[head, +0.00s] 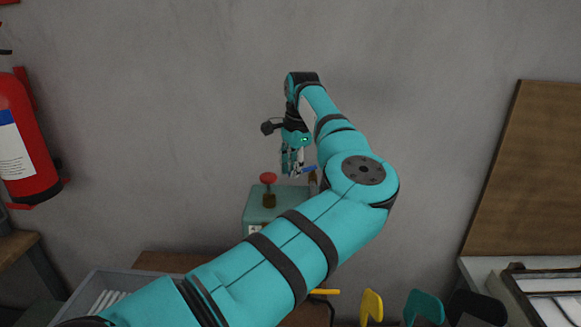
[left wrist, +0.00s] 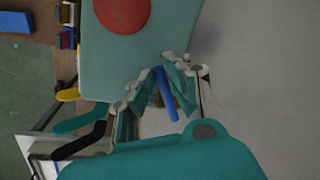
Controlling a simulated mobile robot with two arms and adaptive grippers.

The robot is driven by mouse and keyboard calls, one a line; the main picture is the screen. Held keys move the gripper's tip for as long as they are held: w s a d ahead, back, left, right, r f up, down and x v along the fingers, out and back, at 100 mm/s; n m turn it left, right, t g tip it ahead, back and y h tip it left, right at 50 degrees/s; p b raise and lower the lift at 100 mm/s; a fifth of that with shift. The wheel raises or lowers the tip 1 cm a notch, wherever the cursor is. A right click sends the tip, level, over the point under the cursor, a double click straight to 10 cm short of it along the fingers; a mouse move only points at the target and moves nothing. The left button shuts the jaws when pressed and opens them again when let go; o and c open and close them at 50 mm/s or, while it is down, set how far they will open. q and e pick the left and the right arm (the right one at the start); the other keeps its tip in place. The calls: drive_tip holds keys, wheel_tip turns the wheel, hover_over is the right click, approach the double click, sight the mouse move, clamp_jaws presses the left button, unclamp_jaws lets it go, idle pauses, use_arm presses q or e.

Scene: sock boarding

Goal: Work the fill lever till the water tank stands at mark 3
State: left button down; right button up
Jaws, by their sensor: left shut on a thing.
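The blue fill lever (head: 309,169) sticks out at the top of a teal box (head: 257,213) by the wall. My left gripper (head: 291,168) is above the box, with its fingers at the lever. In the left wrist view the fingers (left wrist: 160,75) are shut on the blue lever (left wrist: 168,95), whose end shows between them. A red round knob (head: 268,177) stands on the box top, left of the gripper; it also shows in the left wrist view (left wrist: 122,12). My arm hides part of the box, and I cannot make out the water tank or its marks. My right gripper is out of view.
A red fire extinguisher (head: 18,140) hangs on the wall at left. A grey bin (head: 95,285) stands lower left. Yellow, teal and black upright shapes (head: 372,305) are at lower right, near a brown board (head: 525,175).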

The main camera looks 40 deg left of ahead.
use_arm(q)
drive_tip(key=shift+d+n, duration=0.2)
drive_tip(key=shift+n, duration=0.1)
drive_tip(key=c, duration=1.4)
unclamp_jaws()
drive_tip(key=shift+o, duration=0.2)
drive_tip(key=shift+r, duration=0.1)
wheel_tip(320, 180, up, 12)
drive_tip(key=d, duration=0.2)
drive_tip(key=shift+s+d+f, duration=0.15)
drive_tip(key=shift+s+f, duration=0.05)
drive_tip(key=shift+s, duration=0.1)
